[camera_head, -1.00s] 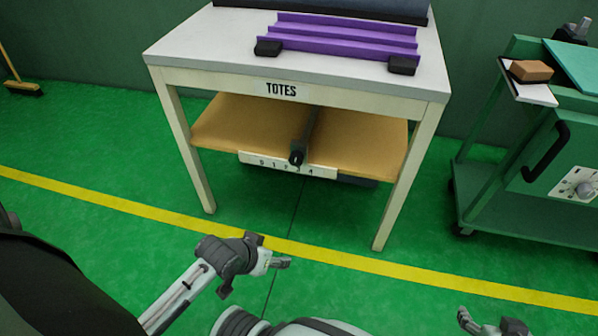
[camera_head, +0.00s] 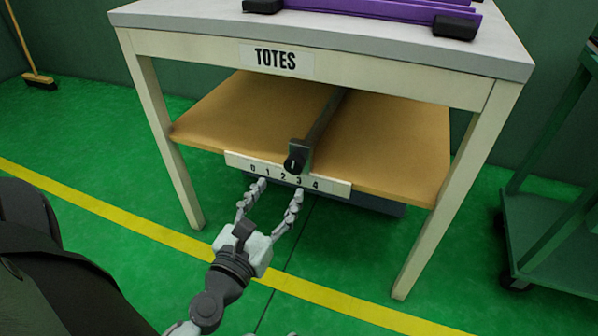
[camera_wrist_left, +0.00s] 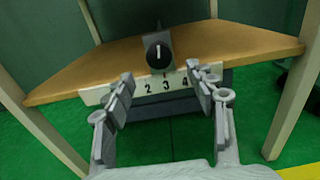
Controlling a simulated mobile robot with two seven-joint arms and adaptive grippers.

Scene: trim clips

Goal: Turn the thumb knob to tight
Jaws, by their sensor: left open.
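The thumb knob (camera_head: 294,163) is a round black knob with a white line on its face, at the front end of a dark divider bar (camera_head: 322,122) on the tan shelf. It also shows in the left wrist view (camera_wrist_left: 158,51), its white line near upright. Below it is a white scale strip (camera_head: 333,187) numbered 0 to 4. My left gripper (camera_head: 278,188) is open and empty, its fingers pointing at the shelf front just below and short of the knob. In the left wrist view the fingertips (camera_wrist_left: 160,74) stand either side, apart from the knob. My right gripper is out of view.
A table (camera_head: 190,46) labelled TOTES stands above the shelf (camera_head: 228,112), with purple rails (camera_head: 372,9) on top. Its legs flank the shelf. A green cart (camera_head: 555,205) is at the right and a broom (camera_head: 39,80) far left. The floor in front is clear.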

